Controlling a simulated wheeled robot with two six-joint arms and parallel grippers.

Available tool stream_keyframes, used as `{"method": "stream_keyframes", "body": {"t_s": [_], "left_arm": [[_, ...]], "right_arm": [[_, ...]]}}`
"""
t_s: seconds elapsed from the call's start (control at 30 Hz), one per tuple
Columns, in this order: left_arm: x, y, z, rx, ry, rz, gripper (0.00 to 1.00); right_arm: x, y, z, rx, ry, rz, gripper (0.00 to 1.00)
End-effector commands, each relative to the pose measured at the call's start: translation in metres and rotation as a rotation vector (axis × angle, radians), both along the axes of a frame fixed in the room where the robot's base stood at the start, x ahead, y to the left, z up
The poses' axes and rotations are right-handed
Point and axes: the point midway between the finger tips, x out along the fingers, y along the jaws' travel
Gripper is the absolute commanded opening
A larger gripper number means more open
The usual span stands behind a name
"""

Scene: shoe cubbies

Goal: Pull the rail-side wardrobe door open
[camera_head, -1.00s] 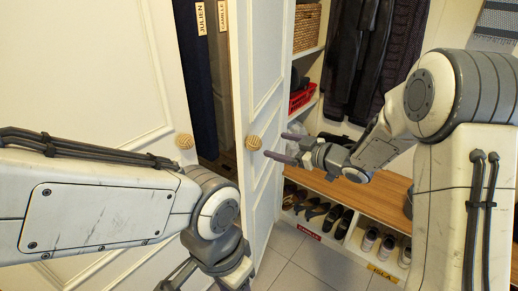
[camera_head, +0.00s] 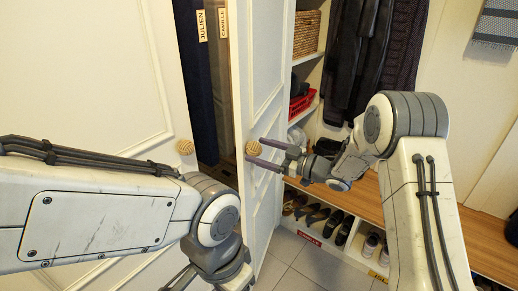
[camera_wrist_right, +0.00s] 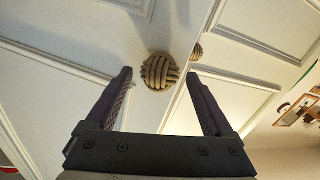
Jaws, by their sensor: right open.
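The right white wardrobe door (camera_head: 262,60) stands ajar, with a round woven knob (camera_head: 253,148) on its face. The left white door (camera_head: 80,80) has a matching knob (camera_head: 184,146). My right gripper (camera_head: 254,151) is open at the right door's knob. In the right wrist view, a knob (camera_wrist_right: 160,71) sits between the fingers' lines, around and just beyond the tips; contact is unclear. A second knob (camera_wrist_right: 197,51) shows farther right. My left gripper (camera_head: 190,280) is low in front of the doors, mostly cut off by the bottom edge.
Dark clothes with name tags (camera_head: 201,25) show in the gap between the doors. On the right are a wooden bench (camera_head: 365,200) over shoe cubbies with several shoes, a red basket (camera_head: 302,104), a wicker basket (camera_head: 307,35) and hanging coats (camera_head: 350,60). Tiled floor lies below.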

Motion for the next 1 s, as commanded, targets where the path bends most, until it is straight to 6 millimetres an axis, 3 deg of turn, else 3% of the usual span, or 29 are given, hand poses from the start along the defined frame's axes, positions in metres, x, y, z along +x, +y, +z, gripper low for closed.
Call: {"method": "stream_keyframes", "body": {"t_s": [0.37, 0.4, 0.6, 0.63, 1.0], "left_arm": [[0.0000, 0.0000, 0.0012, 0.000, 0.000, 0.000, 0.50], [0.0000, 0.0000, 0.0012, 0.000, 0.000, 0.000, 0.50], [0.0000, 0.0000, 0.0012, 0.000, 0.000, 0.000, 0.50], [0.0000, 0.0000, 0.0012, 0.000, 0.000, 0.000, 0.50], [0.0000, 0.0000, 0.0027, 0.000, 0.000, 0.000, 0.50]], "right_arm": [[0.0043, 0.0082, -0.0002, 0.000, 0.000, -0.001, 0.87], [0.0043, 0.0081, -0.0001, 0.000, 0.000, -0.001, 0.83], [0.0042, 0.0081, 0.0000, 0.000, 0.000, -0.001, 0.06], [0.0042, 0.0080, 0.0000, 0.000, 0.000, -0.001, 0.00], [0.0018, 0.0069, 0.0003, 0.001, 0.000, 0.048, 0.00]]}}
